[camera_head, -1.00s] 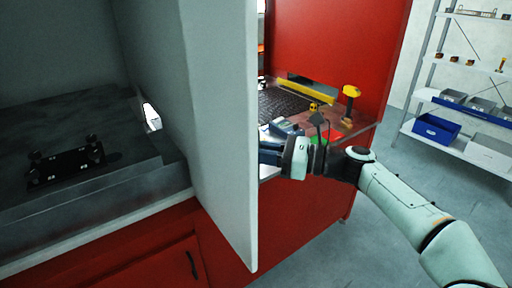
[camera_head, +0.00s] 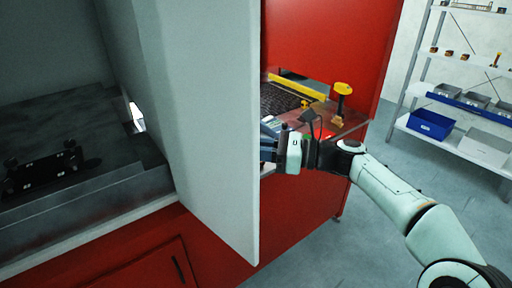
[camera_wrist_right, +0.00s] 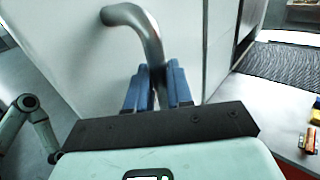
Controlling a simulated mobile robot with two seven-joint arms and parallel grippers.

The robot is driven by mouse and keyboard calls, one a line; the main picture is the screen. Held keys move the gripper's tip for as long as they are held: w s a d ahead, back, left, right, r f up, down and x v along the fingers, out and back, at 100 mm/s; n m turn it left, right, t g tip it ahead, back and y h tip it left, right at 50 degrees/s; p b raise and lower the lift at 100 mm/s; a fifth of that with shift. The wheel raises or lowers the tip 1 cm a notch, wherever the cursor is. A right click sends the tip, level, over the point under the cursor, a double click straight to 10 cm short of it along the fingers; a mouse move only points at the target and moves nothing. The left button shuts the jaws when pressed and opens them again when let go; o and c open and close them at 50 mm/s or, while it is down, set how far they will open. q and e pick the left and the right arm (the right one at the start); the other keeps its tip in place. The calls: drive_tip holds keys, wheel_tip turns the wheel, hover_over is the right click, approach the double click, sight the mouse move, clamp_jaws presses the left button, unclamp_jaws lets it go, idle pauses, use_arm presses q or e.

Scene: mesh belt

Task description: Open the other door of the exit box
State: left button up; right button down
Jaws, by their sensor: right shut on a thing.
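The exit box's white door (camera_head: 205,130) stands out toward me in the head view, beside the box's open grey interior. My right gripper (camera_head: 268,148) is on the door's right side, its blue fingertips partly hidden by the door edge. In the right wrist view the gripper (camera_wrist_right: 157,88) is shut on a curved metal handle (camera_wrist_right: 140,22) fixed to the white door (camera_wrist_right: 75,55). My left gripper is not in view.
A black fixture (camera_head: 45,170) sits on the grey floor of the box (camera_head: 90,120). Right of the door is a red cabinet with a dark mesh belt (camera_head: 280,98) and a yellow-topped tool (camera_head: 341,100). A shelf with a blue bin (camera_head: 432,123) stands far right.

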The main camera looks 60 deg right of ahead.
drive_tip(key=shift+w+a+r, duration=0.15)
drive_tip(key=shift+w, duration=0.05)
drive_tip(key=c, duration=1.2)
unclamp_jaws()
drive_tip(key=shift+o, duration=0.4)
drive_tip(key=shift+w+a, duration=0.1)
drive_tip(key=shift+w, duration=0.35)
drive_tip(key=v, duration=1.3)
drive_tip(key=shift+s+b, duration=0.2)
drive_tip(key=shift+b, duration=0.15)
